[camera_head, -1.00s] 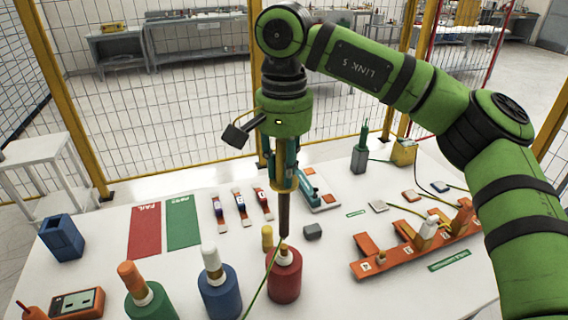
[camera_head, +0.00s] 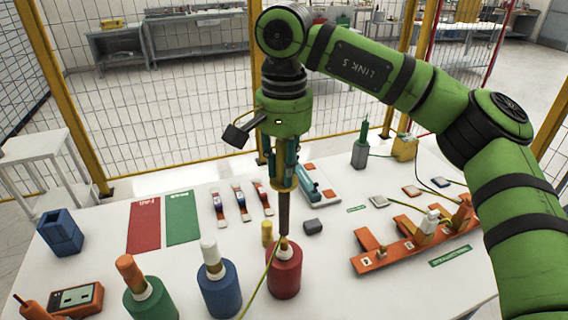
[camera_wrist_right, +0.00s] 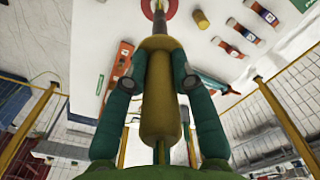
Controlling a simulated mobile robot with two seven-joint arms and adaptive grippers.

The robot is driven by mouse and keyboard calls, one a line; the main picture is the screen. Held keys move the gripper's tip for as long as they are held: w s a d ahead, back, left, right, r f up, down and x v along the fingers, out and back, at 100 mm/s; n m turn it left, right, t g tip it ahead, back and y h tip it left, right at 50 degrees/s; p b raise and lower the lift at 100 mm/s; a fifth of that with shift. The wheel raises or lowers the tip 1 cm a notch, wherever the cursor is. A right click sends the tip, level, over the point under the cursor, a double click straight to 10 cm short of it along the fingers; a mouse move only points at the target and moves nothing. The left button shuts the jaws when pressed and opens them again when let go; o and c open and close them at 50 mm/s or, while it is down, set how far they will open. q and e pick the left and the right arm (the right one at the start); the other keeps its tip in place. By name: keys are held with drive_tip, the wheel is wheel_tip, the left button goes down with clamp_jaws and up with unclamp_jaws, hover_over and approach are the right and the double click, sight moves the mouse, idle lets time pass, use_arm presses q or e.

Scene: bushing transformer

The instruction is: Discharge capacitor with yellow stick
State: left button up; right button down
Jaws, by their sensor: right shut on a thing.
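My right gripper (camera_head: 284,172) points straight down and is shut on the yellow stick, whose yellow handle (camera_wrist_right: 160,95) fills the middle of the right wrist view. The stick's dark rod (camera_head: 284,212) reaches down to the top of the red capacitor (camera_head: 284,275); it looks to be touching, but exact contact is hard to tell. In the right wrist view the rod tip ends over the red ring of the capacitor (camera_wrist_right: 172,12). A blue capacitor (camera_head: 219,290) and a green capacitor (camera_head: 151,300) stand to its left. My left gripper does not show.
A short yellow cylinder (camera_head: 267,233) stands close behind the red capacitor. A grey block (camera_head: 313,226) and an orange rack (camera_head: 385,254) lie to the right. Red (camera_head: 143,228) and green (camera_head: 183,219) mats, a blue holder (camera_head: 61,235) and an orange meter (camera_head: 77,298) are at left.

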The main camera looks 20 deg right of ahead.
drive_tip(key=shift+f+b, duration=0.3)
drive_tip(key=shift+f, duration=0.1)
idle(0.4)
drive_tip(key=shift+r, duration=0.1)
idle(4.9)
wheel_tip(320, 180, up, 7)
drive_tip(key=p, duration=0.6)
idle(1.1)
